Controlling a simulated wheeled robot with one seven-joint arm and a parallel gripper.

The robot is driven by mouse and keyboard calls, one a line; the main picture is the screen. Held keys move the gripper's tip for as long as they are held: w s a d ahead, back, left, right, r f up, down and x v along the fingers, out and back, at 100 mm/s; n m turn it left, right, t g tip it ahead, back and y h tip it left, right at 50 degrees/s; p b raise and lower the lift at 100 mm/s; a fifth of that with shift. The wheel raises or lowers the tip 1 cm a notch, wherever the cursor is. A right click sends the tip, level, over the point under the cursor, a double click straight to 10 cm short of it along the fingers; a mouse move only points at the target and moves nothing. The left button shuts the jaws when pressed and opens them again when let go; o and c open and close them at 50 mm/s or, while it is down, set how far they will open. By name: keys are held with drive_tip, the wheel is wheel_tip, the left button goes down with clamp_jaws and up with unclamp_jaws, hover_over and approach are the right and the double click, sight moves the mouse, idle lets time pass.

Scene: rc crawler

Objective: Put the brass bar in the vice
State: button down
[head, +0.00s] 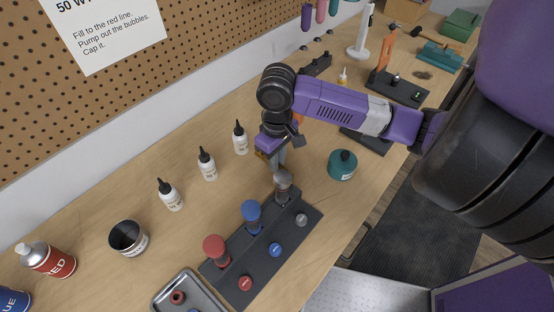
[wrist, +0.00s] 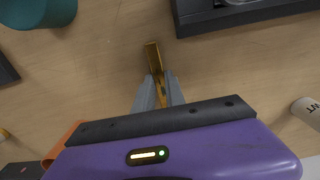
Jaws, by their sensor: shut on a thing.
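My gripper (wrist: 159,84) is shut on the brass bar (wrist: 152,55), which sticks out beyond the fingertips in the wrist view. The bar's height above the wooden bench is hard to judge. In the head view my gripper (head: 276,158) points down near the middle of the bench, behind the dark rack, and a little of the bar shows beside the fingers. A teal vice (head: 440,57) stands at the far right of the bench, well apart from my gripper. Its jaw gap is too small to make out.
A dark rack (head: 230,270) with coloured knobs stands in front of my gripper. A teal round pot (head: 342,166) is to its right, white bottles (head: 207,164) to its left. Dark stands and an orange tool (head: 384,52) lie toward the vice. A pegboard backs the bench.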

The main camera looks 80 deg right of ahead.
drive_tip(key=c, duration=1.4)
unclamp_jaws()
drive_tip(key=shift+f, duration=0.1)
